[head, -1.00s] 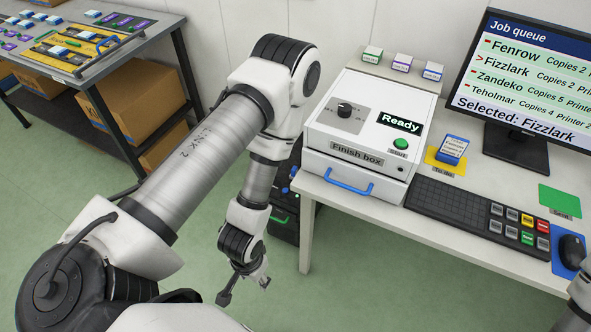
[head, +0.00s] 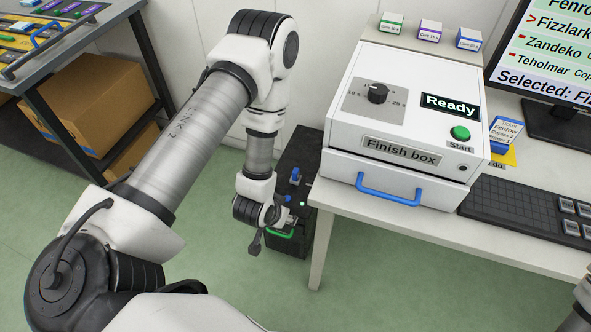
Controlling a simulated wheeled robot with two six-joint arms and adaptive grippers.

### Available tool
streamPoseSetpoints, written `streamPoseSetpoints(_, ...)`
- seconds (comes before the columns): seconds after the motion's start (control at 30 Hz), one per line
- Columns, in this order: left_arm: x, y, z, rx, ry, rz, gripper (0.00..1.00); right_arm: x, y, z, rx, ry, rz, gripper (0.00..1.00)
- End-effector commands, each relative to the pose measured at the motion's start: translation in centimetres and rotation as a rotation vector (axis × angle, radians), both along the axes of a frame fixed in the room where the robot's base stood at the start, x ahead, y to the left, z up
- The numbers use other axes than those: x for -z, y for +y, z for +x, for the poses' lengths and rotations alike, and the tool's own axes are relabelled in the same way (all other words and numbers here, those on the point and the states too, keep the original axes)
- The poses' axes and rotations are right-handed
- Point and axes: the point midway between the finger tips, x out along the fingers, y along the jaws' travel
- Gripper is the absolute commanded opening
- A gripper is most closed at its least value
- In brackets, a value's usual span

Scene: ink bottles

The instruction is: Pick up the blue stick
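A small blue upright piece (head: 295,176), which may be the blue stick, shows on top of the black floor unit (head: 312,160) beside the desk; its exact shape is too small to tell. My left gripper (head: 273,234) hangs in front of that unit, below and a little left of the blue piece. Its fingers are spread and nothing shows between them. It overlaps the unit's green handle (head: 285,234) in the picture; I cannot tell if they touch.
The white finish box (head: 400,150) with a blue handle (head: 388,191) stands on the desk (head: 340,205). A keyboard (head: 515,217), a ticket (head: 505,130) and a monitor (head: 560,60) are to its right. Cardboard boxes (head: 100,105) sit on the left shelf. The green floor is clear.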

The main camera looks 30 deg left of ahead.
Motion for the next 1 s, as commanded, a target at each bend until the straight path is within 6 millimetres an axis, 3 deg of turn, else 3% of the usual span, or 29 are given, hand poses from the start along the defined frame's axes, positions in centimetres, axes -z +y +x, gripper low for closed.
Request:
streamPoseSetpoints(0.03,3.2,0.6,1.5,-0.01,-0.051,0.005,0.5,3.7,0.0,0.0,0.0,0.0,0.0,0.0)
streamPoseSetpoints(0.2,8.9,3.8,8.4,-0.061,-0.3,0.044,0.5,12.7,0.0,0.0,0.001,0.001,0.0,0.0)
streamPoseSetpoints(0.3,11.0,6.1,12.1,-0.094,-0.455,0.078,0.5,17.5,0.0,-0.1,0.0,0.001,0.0,0.0)
streamPoseSetpoints(0.4,11.8,8.2,14.7,-0.121,-0.578,0.111,0.5,20.8,-0.1,-0.1,0.0,0.001,0.0,0.0)
streamPoseSetpoints(0.5,11.6,9.4,16.1,-0.138,-0.651,0.133,0.5,22.1,-0.1,0.0,0.0,0.001,0.0,0.0)
streamPoseSetpoints(0.67,11.4,10.2,17.6,-0.143,-0.681,0.142,0.5,22.4,-0.1,0.0,0.0,0.0,0.0,0.0)
streamPoseSetpoints(1.0,14.1,11.0,22.2,-0.144,-0.679,0.142,0.5,24.9,-0.1,0.0,0.0,0.001,0.0,0.0)
